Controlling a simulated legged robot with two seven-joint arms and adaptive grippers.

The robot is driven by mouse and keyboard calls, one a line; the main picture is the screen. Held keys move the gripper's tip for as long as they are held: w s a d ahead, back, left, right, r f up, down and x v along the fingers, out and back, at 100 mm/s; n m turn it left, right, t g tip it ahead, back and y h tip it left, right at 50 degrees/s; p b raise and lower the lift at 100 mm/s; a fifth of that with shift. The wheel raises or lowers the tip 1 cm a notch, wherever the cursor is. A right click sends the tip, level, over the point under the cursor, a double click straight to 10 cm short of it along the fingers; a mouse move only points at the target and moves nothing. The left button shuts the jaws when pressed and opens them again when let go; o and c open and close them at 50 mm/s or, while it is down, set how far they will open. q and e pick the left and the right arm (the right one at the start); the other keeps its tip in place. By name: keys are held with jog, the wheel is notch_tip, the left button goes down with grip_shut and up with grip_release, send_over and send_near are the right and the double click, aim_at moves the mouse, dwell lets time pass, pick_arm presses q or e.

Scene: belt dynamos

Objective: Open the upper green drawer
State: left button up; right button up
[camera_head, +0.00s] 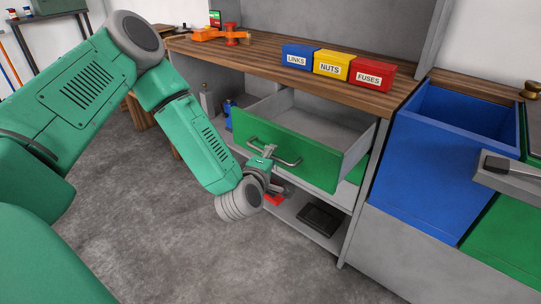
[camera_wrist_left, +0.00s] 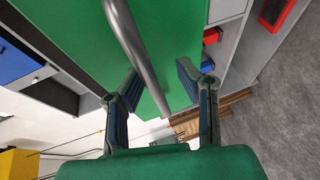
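The upper green drawer (camera_head: 290,145) stands pulled out under the wooden worktop, and its inside looks empty in the head view. Its curved metal handle (camera_head: 287,162) is on the front panel. My left gripper (camera_head: 268,155) is at the handle. In the left wrist view the green front (camera_wrist_left: 85,35) fills the top, and the handle bar (camera_wrist_left: 135,45) runs between the spread fingers of the left gripper (camera_wrist_left: 160,80). The fingers look apart from the bar, with gaps on both sides. My right gripper is not seen.
Blue (camera_head: 300,56), yellow (camera_head: 333,65) and red (camera_head: 370,75) labelled boxes and an orange tool (camera_head: 222,35) stand on the worktop (camera_head: 275,65). A lower shelf holds a black tray (camera_head: 320,218). A blue bin (camera_head: 425,165) stands at right. The floor in front is clear.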

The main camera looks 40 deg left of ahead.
pick_arm(q)
jog(key=shift+r, duration=0.15)
jog(key=shift+s, duration=0.1)
jog(key=v, duration=1.1)
jog(key=shift+s+d, duration=0.2)
jog(key=shift+s, duration=0.1)
jog(key=s+d+f+m+g+h+p, duration=0.1)
jog(key=s+d+f+m+g+h, duration=0.3)
jog(key=f+m, duration=0.3)
jog(key=s+d+f+m+g+h+p, duration=0.1)
jog(key=s+d+f+m+g+h, duration=0.15)
jog(key=s+d+f+m, duration=0.35)
jog(key=s+a+f+m+g+y, duration=0.1)
jog(key=s+a+f+m+g, duration=0.1)
jog(key=s+m+g, duration=0.2)
jog(key=s+a+f+m+g, duration=0.3)
jog(key=s+m, duration=0.1)
jog(key=s, duration=0.4)
jog(key=shift+s+f+g+y+p, duration=0.25)
jog(key=shift+g+y+p, duration=0.1)
jog(key=shift+p, duration=0.1)
jog(key=shift+w, duration=0.1)
